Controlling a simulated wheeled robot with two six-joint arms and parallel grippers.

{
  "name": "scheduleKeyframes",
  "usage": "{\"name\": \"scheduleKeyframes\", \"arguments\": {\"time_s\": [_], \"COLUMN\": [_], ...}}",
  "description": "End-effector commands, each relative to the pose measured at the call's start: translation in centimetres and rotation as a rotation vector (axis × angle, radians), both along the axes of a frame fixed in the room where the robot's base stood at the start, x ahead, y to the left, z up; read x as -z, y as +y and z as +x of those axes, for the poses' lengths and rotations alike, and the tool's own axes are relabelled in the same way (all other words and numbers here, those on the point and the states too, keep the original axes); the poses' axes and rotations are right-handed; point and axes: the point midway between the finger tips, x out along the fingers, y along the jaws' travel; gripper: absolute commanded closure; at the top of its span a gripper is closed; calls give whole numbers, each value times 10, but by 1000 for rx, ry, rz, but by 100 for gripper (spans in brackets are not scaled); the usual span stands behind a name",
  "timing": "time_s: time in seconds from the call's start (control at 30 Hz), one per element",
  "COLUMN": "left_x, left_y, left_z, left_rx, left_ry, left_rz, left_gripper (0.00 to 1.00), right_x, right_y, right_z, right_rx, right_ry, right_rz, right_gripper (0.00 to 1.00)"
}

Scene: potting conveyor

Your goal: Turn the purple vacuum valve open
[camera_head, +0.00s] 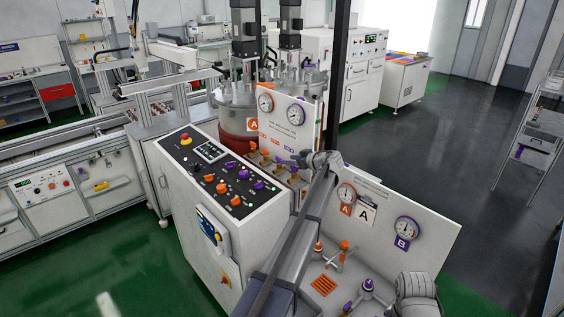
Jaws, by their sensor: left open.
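A purple valve handle (284,162) sits in the row of valves below the upright white gauge panel, right of the orange handles. My left arm reaches up from the bottom middle. Its gripper (304,158) is open at the right side of this purple handle. They look very close, but I cannot tell whether they touch. Part of the valve row is hidden behind my gripper and forearm. Another purple-topped fitting (367,285) stands on the lower white surface at the right. My right gripper does not show.
An orange valve handle (265,153) is close beside the purple one. The white gauge panel (288,122) rises behind the valves. A control console (215,172) with orange and purple knobs stands left of my arm. A lower panel (425,212) with gauges A and B stands right.

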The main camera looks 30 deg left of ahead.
Motion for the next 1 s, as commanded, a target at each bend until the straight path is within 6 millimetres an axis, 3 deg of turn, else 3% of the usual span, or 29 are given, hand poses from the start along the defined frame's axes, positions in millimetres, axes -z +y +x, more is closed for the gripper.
{"name": "scheduleKeyframes", "arguments": {"time_s": [0.3,0.67,1.0], "left_x": [21,22,22], "left_y": [42,49,49], "left_z": [16,18,18], "left_rx": [-1,0,0], "left_ry": [-1,0,0], "left_rz": [0,-1,-1], "left_gripper": [47,48,86], "right_x": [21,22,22], "right_y": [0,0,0], "right_z": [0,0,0], "right_rx": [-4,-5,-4], "right_ry": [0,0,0], "right_rz": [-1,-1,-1], "right_gripper": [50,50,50]}}
